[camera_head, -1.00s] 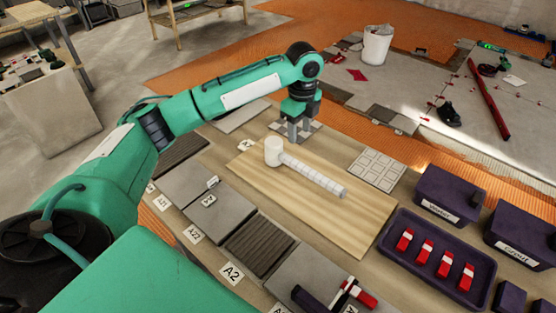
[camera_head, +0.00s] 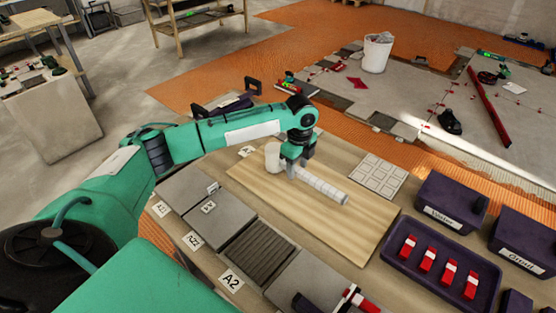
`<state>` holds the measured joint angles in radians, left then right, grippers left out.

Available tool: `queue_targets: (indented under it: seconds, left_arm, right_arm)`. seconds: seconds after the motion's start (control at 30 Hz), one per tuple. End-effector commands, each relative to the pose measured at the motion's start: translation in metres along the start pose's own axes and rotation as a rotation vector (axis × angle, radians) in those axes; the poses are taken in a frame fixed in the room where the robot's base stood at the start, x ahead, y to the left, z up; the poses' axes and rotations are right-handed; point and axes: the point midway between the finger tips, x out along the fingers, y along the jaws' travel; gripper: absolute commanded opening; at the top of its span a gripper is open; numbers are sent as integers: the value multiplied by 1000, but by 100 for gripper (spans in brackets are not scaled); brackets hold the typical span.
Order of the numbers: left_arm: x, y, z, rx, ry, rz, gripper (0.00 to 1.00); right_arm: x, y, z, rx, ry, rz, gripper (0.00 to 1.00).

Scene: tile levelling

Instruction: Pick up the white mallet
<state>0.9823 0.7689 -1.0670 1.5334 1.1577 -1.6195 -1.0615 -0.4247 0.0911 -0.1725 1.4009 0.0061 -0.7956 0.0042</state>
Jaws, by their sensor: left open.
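The white mallet (camera_head: 322,186) lies on the pale wooden board (camera_head: 330,221) on the workbench. Its head (camera_head: 272,157) is toward the back left and its ribbed handle runs toward the front right. My left gripper (camera_head: 292,174) is open, pointing down at the handle just right of the head. The gripper covers the part of the handle nearest the head. I cannot tell whether its fingers touch the handle. My right gripper is not in view.
A dark tray (camera_head: 385,250) with several red-and-white pieces stands at the right, beside dark labelled boxes (camera_head: 451,201). Grey tiles (camera_head: 219,220) line the bench's front left. A white tile sheet (camera_head: 378,175) lies right of the board. A white bucket (camera_head: 376,54) stands behind on the floor.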

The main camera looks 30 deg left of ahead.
Motion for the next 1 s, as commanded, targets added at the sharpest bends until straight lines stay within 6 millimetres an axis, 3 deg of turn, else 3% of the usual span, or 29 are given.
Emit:
queue_targets:
  seconds: [0.2, 0.47, 0.7, 1.0]
  left_arm:
    - [26, 1, 1, 1, -1, 1, 47]
    - [28, 0, 1, 1, 0, -1, 47]
    - [28, 0, 1, 1, 0, -1, 0]
    - [25, 0, 1, 1, -1, -2, 0]
  right_arm:
    - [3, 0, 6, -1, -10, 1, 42]
    - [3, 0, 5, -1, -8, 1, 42]
    - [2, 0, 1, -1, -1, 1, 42]
    - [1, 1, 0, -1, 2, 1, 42]
